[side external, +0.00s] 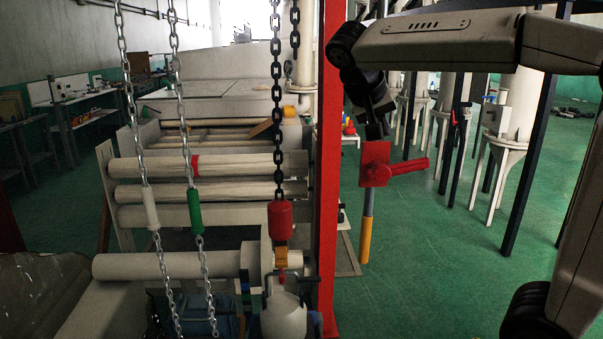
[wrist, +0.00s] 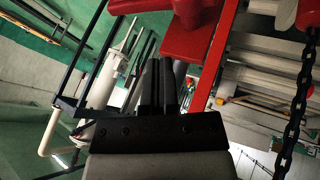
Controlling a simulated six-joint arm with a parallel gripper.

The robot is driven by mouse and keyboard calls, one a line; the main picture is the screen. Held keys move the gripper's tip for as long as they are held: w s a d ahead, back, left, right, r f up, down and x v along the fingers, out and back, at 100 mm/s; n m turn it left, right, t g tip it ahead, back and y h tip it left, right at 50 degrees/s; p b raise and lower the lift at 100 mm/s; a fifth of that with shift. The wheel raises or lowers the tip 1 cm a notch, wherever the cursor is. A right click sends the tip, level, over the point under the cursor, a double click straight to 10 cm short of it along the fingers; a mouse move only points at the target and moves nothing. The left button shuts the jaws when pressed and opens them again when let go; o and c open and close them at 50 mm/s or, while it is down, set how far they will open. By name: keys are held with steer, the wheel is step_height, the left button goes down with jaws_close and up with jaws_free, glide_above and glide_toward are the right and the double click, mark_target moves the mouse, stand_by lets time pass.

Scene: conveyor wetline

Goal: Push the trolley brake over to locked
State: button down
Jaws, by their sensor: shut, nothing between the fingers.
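The trolley brake is a red box (side external: 374,153) on a grey and yellow post, with a red lever (side external: 405,168) pointing right and slightly up from a round hub. In the wrist view the red box (wrist: 188,45) is just beyond my fingertips, and part of the lever (wrist: 135,5) is cut off by the top edge. My gripper (side external: 376,132) is shut and empty, pointing down at the top of the box. Its dark fingers (wrist: 160,68) are together in the wrist view. I cannot tell whether the tips touch the box. No locked marking is readable.
A tall red column (side external: 331,170) stands just left of the brake. Chains hang further left, one carrying a red block (side external: 280,220), before the conveyor rollers (side external: 210,165). White tanks on legs (side external: 500,150) stand behind right. Green floor (side external: 430,270) is open right of the post.

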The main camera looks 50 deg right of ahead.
steer(key=w+a, duration=0.5)
steer(key=s+v, duration=0.1)
steer(key=v, duration=0.8)
step_height(320, 180, down, 18)
steer(key=w+n+t+y, duration=0.2)
steer(key=w+n+y, duration=0.1)
steer(key=n, duration=0.4)
steer(key=s+f+n+y, duration=0.1)
steer(key=s+f, duration=0.2)
steer(key=f, duration=0.3)
steer(key=s+a+f+n+y, duration=0.1)
steer(key=s+f, duration=0.2)
steer(key=f, duration=0.2)
steer(key=s+a+f+n+t+y, duration=0.1)
steer(key=s+f+y, duration=0.1)
steer(key=f, duration=0.4)
steer(key=shift+s+f, duration=0.3)
steer(key=shift+s, duration=0.1)
steer(key=shift+s+f, duration=0.1)
